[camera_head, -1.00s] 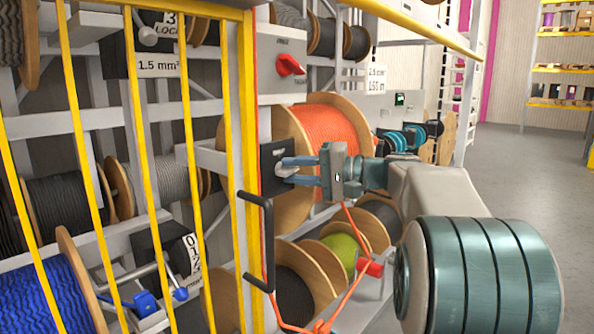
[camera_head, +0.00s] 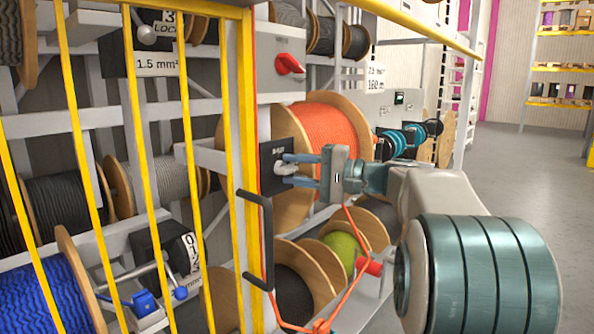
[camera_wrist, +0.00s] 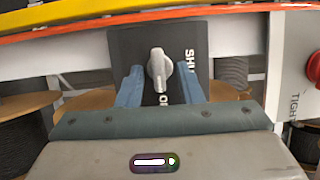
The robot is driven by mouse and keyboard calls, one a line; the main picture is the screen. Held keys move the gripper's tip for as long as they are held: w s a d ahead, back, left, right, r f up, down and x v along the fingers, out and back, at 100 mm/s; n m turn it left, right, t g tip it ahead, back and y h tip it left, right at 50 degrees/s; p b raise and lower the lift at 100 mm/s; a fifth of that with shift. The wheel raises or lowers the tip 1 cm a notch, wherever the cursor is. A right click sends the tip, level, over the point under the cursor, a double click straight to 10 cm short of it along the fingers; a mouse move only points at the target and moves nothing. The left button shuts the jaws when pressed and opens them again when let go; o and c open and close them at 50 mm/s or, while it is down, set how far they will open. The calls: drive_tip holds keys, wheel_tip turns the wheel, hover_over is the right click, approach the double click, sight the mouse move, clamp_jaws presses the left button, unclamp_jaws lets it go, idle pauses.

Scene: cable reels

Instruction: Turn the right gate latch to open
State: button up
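The gate latch is a pale grey knob (camera_wrist: 159,72) on a black plate (camera_wrist: 128,42) with white lettering. "SHU" shows beside the knob, and the letters lower down are partly cut off. The knob lies along the picture's vertical in the wrist view. In the head view the knob (camera_head: 283,167) sits on the plate (camera_head: 268,153) beside the yellow gate post. My gripper (camera_head: 295,169) has its blue fingers spread. In the wrist view the fingers (camera_wrist: 160,88) stand either side of the knob with gaps, gripping nothing.
A yellow barred gate (camera_head: 237,120) with a black handle (camera_head: 266,240) stands at the left. A grey box with a red rotary switch (camera_head: 290,64) is above the latch. An orange cable reel (camera_head: 330,128) is close behind my gripper. Open floor (camera_head: 500,170) lies right.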

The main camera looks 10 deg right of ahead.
drive_tip(key=v, duration=1.4)
drive_tip(key=shift+w, duration=0.15)
